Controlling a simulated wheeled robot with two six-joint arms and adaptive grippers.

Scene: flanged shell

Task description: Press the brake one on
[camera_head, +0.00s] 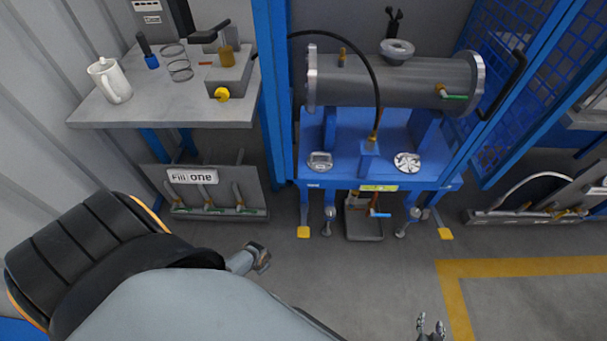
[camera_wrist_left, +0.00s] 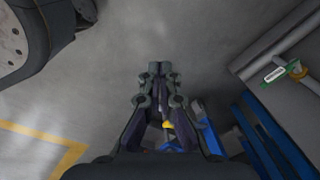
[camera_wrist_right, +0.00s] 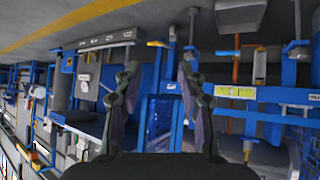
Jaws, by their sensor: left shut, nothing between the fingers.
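The blue stand (camera_head: 345,175) carries a grey flanged shell (camera_head: 390,82). A yellow foot pedal (camera_head: 303,232) shows low at the stand's left leg and another yellow pedal (camera_head: 446,233) at its right leg. I read no label on either, so I cannot tell which is brake one. My left gripper (camera_wrist_left: 160,70) is shut and empty above the floor in the left wrist view, with a small yellow part (camera_wrist_left: 168,124) beyond its fingers. My right gripper (camera_head: 431,322) is open and empty at the bottom of the head view, apart from the stand; its spread fingers show in the right wrist view (camera_wrist_right: 158,78).
A grey workbench (camera_head: 160,110) with a white jug (camera_head: 109,80) stands at the left. A panel marked Fill one (camera_head: 215,190) is below it. A tray with a blue-handled valve (camera_head: 380,213) sits under the stand. The floor (camera_head: 370,270) in front is clear.

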